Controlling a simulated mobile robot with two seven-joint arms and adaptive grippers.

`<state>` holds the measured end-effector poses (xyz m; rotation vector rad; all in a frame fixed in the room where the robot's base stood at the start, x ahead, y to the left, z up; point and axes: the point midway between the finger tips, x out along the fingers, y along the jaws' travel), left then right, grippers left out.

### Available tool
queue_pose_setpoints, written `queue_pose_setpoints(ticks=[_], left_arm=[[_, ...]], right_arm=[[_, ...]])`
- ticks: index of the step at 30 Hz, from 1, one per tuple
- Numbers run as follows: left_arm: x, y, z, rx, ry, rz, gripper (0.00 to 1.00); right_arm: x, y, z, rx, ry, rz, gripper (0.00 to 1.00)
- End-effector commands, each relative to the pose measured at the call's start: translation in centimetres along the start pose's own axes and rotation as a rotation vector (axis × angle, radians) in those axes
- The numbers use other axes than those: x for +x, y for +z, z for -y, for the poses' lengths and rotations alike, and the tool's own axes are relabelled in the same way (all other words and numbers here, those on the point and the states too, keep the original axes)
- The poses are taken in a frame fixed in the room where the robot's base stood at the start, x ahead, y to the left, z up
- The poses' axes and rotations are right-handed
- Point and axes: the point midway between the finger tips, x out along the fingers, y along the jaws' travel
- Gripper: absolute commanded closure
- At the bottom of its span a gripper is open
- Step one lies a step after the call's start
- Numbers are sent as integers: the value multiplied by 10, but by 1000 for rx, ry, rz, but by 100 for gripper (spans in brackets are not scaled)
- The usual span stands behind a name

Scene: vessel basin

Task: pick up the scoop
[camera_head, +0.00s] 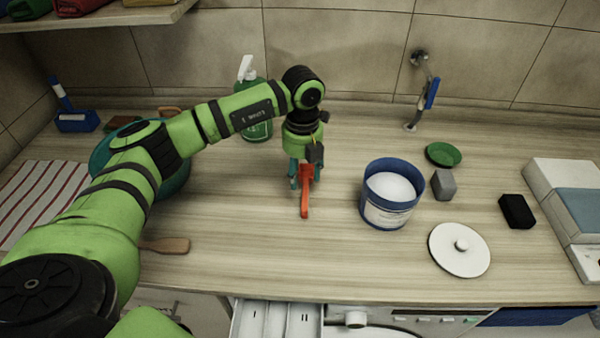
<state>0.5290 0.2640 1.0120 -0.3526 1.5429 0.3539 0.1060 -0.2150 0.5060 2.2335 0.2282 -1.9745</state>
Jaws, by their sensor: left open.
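The scoop appears to be the red-orange handled tool (305,198) on the wooden counter, left of the blue tub. Its handle points toward the front edge; its far end is hidden under my gripper. My left gripper (305,180) points down over its far part, with teal fingers apart on either side of it. I cannot tell whether the fingers touch it. My right gripper is not in view.
A green pump bottle (256,128) stands behind my arm. An open drawer (275,320) is below the front edge.

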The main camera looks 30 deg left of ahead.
Motion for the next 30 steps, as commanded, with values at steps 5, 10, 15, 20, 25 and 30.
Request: queue_pose_setpoints(ticks=[5, 10, 15, 20, 25, 30], left_arm=[[17, -2, 0, 0, 2, -5, 47], [43, -4, 2, -1, 2, -5, 47], [60, -3, 3, 1, -1, -1, 47], [63, -3, 3, 2, -1, 0, 47], [62, -3, 3, 1, -1, -1, 82], [62, -3, 3, 1, -2, -1, 95]], right_arm=[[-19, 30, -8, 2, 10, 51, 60], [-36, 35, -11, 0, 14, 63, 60], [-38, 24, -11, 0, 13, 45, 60], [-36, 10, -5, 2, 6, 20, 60], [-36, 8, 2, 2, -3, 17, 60], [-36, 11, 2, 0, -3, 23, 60]])
